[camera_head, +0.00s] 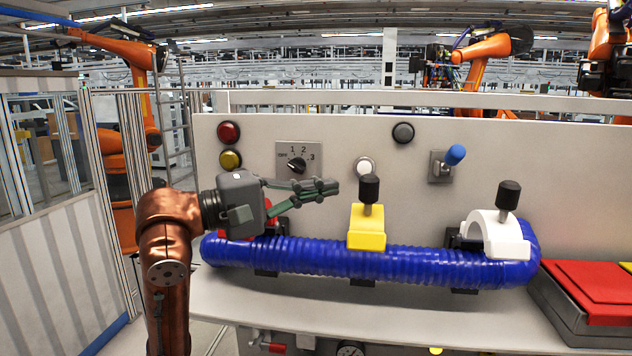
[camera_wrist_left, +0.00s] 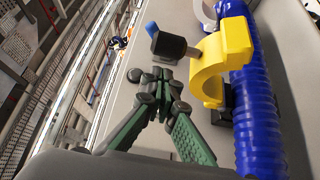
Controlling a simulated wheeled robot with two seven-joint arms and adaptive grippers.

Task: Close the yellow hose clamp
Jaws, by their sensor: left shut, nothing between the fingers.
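The yellow hose clamp (camera_head: 367,229) is near the middle of the blue ribbed hose (camera_head: 320,260), with its black knob (camera_head: 369,188) pointing up. In the left wrist view the yellow clamp (camera_wrist_left: 217,68) shows its curved inner side, and its rounded free end stands off the hose (camera_wrist_left: 250,110). My left gripper (camera_head: 334,187) is shut and empty, with its fingertips left of the black knob and a small gap between. In the left wrist view the fingertips (camera_wrist_left: 158,76) are just below the knob (camera_wrist_left: 169,45). My right gripper is not in view.
A white clamp (camera_head: 497,234) with a black knob sits at the hose's right end. A red clamp (camera_head: 283,206) is partly hidden behind my left gripper. The panel behind carries a rotary switch (camera_head: 297,162) and a blue-tipped lever (camera_head: 454,155). A red-lidded box (camera_head: 600,282) stands at right.

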